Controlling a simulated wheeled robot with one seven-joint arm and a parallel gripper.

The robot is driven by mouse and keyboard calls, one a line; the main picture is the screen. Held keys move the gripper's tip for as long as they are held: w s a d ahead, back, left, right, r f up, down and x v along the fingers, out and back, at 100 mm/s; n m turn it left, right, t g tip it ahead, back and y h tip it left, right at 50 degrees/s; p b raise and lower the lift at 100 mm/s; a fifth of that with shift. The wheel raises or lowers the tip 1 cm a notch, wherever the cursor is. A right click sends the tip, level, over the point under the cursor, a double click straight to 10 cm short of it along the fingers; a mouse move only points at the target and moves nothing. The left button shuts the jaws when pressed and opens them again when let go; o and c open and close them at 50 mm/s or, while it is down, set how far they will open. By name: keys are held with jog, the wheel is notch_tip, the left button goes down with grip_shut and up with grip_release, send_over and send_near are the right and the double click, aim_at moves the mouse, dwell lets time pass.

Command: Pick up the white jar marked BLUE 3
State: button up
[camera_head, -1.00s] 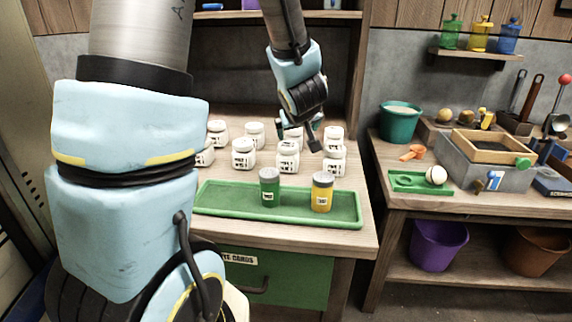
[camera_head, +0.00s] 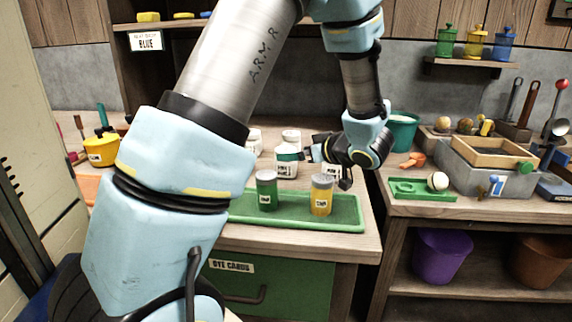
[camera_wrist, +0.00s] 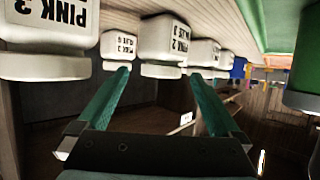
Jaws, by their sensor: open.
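White jars with black labels stand in a group on the bench; one (camera_head: 287,163) shows just left of my gripper (camera_head: 312,152) in the head view. In the upside-down wrist view, a near jar (camera_wrist: 45,28) reads PINK 3 and a middle jar (camera_wrist: 163,38) seems to read PINK 2. A smaller jar (camera_wrist: 118,45) behind them has a label too small to read surely. I cannot tell which jar is BLUE 3. My gripper, also in the wrist view (camera_wrist: 158,75), is open and empty, its green fingers pointing at the jars. My arm hides some jars.
A green tray (camera_head: 345,224) in front of the jars holds a green jar (camera_head: 266,190) and a yellow jar (camera_head: 321,195). A yellow pot (camera_head: 101,151) stands at the left. A teal bucket (camera_head: 403,133) stands on the right-hand bench.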

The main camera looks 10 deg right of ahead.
aim_at(286, 149)
jog(key=x, duration=0.5)
jog(key=shift+w+a+r, duration=0.15)
jog(key=shift+a, duration=0.05)
jog(key=c, duration=1.5)
